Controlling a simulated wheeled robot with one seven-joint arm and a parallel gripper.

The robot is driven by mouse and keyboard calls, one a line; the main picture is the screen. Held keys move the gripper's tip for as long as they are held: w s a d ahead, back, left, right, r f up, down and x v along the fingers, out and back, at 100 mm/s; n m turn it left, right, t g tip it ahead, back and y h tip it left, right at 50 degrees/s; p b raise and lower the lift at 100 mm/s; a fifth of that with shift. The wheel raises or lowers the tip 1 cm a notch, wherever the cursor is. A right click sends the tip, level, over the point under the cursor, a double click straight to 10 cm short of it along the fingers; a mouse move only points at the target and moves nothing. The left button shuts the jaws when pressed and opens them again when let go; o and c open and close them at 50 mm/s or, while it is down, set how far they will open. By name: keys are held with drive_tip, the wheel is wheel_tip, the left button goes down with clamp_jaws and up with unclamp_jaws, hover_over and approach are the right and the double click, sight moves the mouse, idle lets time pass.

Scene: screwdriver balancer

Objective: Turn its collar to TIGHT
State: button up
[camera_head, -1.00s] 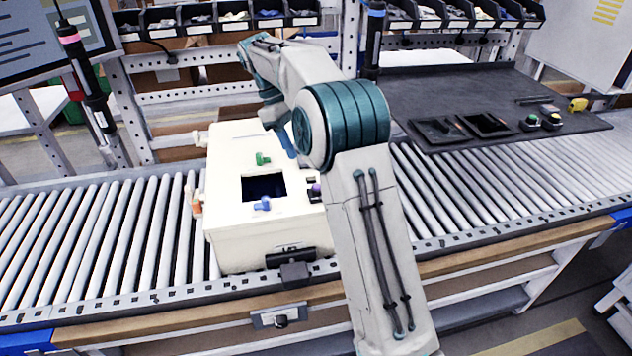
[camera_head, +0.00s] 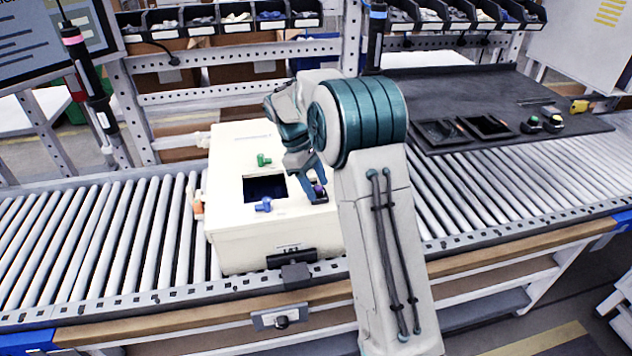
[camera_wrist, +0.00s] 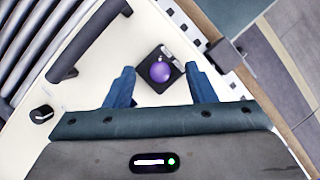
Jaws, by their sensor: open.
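A cream box (camera_head: 235,235) stands on the roller conveyor. On its top right, a round purple knob (camera_wrist: 161,71) sits on a black square plate (camera_wrist: 172,81). It also shows small in the head view (camera_head: 318,188). My gripper (camera_wrist: 160,68) is open above the plate, with one blue finger on each side of the knob and gaps between them in the picture. Contact cannot be told. Hanging screwdrivers show at left (camera_head: 85,65) and behind my arm (camera_head: 375,35). No TIGHT lettering is legible, and I cannot tell which part is the collar.
The box top has a dark square opening (camera_head: 265,188), a green knob (camera_head: 263,160) and a blue knob (camera_head: 263,205). The wrist view shows a black bar handle (camera_wrist: 90,40) and a black dial (camera_wrist: 41,114). A dark mat (camera_head: 450,85) lies at the back right. The rollers at left are clear.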

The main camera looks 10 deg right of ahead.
drive_tip(key=c, duration=1)
drive_tip(key=shift+d, duration=0.1)
drive_tip(key=shift+m+p, duration=0.35)
drive_tip(key=shift+m, duration=0.05)
drive_tip(key=shift+w+r+m+g+y+p, duration=0.1)
drive_tip(key=shift+m+g+y+p, duration=0.25)
drive_tip(key=shift+m+p, duration=0.45)
drive_tip(key=m+y, duration=0.1)
drive_tip(key=m, duration=0.2)
drive_tip(key=m+g+y+p, duration=0.1)
drive_tip(key=m, duration=0.1)
drive_tip(key=shift+w+d+m, duration=0.1)
drive_tip(key=shift+d+m, duration=0.1)
drive_tip(key=shift+m, duration=0.2)
drive_tip(key=m+y, duration=0.1)
drive_tip(key=m, duration=0.3)
drive_tip(key=shift+d+m+y+p, duration=0.2)
drive_tip(key=shift+m+y+p, duration=0.1)
drive_tip(key=shift+y+p, duration=0.1)
drive_tip(key=m+y, duration=0.1)
drive_tip(key=m, duration=0.1)
drive_tip(key=m+t, duration=0.1)
drive_tip(key=m, duration=0.1)
drive_tip(key=shift+d+m+y, duration=0.15)
drive_tip(key=shift+m+y, duration=0.2)
drive_tip(key=shift+m, duration=0.35)
